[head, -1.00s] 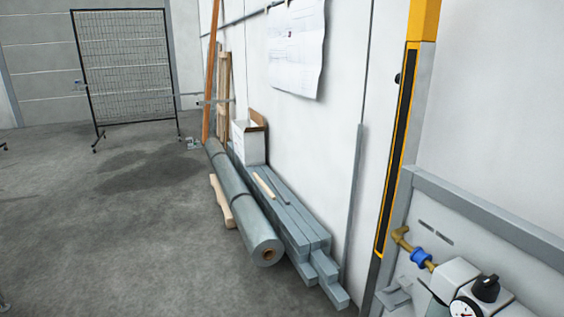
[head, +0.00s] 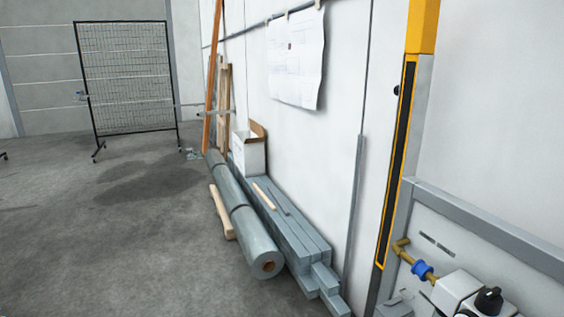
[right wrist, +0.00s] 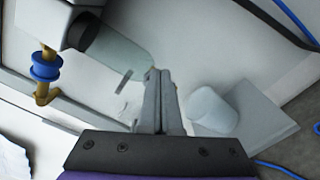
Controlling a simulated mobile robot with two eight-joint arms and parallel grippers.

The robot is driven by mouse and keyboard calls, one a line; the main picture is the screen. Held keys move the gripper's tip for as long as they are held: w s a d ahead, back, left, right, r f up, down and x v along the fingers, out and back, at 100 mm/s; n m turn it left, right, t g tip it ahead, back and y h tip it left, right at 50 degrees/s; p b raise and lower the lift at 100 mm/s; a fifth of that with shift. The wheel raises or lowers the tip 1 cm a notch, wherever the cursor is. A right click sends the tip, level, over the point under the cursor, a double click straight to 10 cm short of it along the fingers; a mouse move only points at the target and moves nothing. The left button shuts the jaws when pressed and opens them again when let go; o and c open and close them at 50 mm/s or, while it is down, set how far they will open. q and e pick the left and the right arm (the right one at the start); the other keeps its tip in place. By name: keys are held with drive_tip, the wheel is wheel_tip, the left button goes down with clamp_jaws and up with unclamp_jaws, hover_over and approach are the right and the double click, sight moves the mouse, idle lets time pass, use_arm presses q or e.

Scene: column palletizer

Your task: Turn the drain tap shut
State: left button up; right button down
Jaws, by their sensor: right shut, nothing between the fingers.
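In the right wrist view, my right gripper (right wrist: 158,75) is shut, with its fingers together and empty. Its fingertips are at the lower end of a clear bowl (right wrist: 118,52) that hangs from a white unit (right wrist: 35,20). A small pale yellowish bit, perhaps the drain tap (right wrist: 150,73), shows at that end, mostly hidden by the fingertips. I cannot tell whether they touch it or how it is turned. In the head view the white unit (head: 457,289) is at the bottom right, and its bowl is out of frame. My left gripper is not in view.
A brass pipe with a blue fitting (head: 422,270) joins the unit; the fitting also shows in the right wrist view (right wrist: 45,68). A white cup (right wrist: 212,108) is close to the right of my gripper. A grey roll (head: 245,225) and bars (head: 290,235) lie along the wall.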

drive_tip(key=shift+w+a+r+p, duration=0.15)
drive_tip(key=shift+w+r+p, duration=0.25)
drive_tip(key=shift+r+p, duration=0.15)
idle(0.9)
drive_tip(key=shift+r, duration=0.15)
drive_tip(key=v, duration=0.6)
drive_tip(key=shift+s+r, duration=0.2)
drive_tip(key=shift+s, duration=0.05)
idle(0.4)
drive_tip(key=w+d+f+m, duration=0.1)
drive_tip(key=d+f+m, duration=0.2)
drive_tip(key=d+m, duration=0.3)
drive_tip(key=shift+w, duration=0.15)
idle(0.6)
